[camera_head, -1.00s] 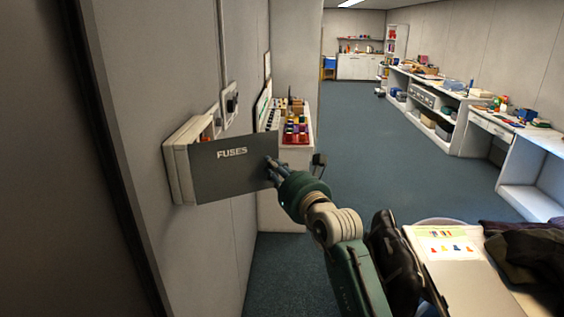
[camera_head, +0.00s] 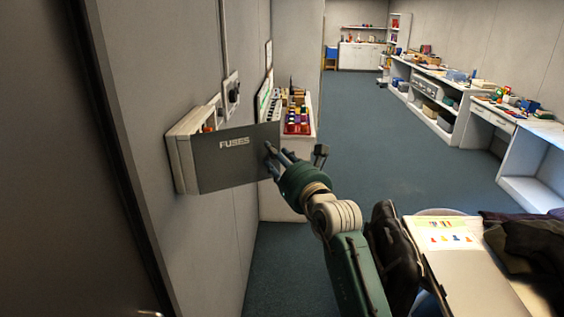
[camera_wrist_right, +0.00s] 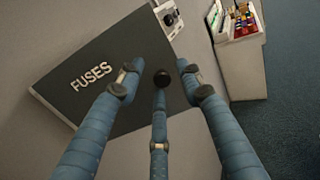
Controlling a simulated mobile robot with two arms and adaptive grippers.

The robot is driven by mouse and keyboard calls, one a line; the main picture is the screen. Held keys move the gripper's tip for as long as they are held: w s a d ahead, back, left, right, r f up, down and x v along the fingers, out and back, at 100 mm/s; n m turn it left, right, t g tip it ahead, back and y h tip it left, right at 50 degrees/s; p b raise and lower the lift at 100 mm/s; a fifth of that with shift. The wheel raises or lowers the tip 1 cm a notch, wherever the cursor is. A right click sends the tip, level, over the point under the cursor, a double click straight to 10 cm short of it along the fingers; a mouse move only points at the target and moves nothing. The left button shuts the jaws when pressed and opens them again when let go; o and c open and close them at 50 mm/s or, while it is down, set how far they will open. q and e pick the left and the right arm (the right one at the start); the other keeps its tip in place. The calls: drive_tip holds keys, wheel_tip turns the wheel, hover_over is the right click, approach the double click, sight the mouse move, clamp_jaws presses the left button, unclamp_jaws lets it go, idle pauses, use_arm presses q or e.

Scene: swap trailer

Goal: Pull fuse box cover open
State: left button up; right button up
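The grey fuse box cover (camera_head: 238,165), marked FUSES, stands swung out at an angle from the fuse box (camera_head: 180,160) on the left wall. The gap behind it shows part of the inside. My right gripper (camera_head: 272,158) is at the cover's free right edge. In the right wrist view, its fingers (camera_wrist_right: 157,76) are spread apart in front of the cover (camera_wrist_right: 105,75). Contact with the cover is unclear. My left gripper is out of view.
A white cabinet (camera_head: 285,185) with coloured items on top stands behind the cover. A pale board (camera_head: 450,240) and dark cloth (camera_head: 535,245) are at lower right. A dark door edge (camera_head: 110,150) is at left. Blue floor (camera_head: 400,170) is open beyond.

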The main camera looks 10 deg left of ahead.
drive_tip(key=v, duration=1.2)
drive_tip(key=shift+r, duration=0.1)
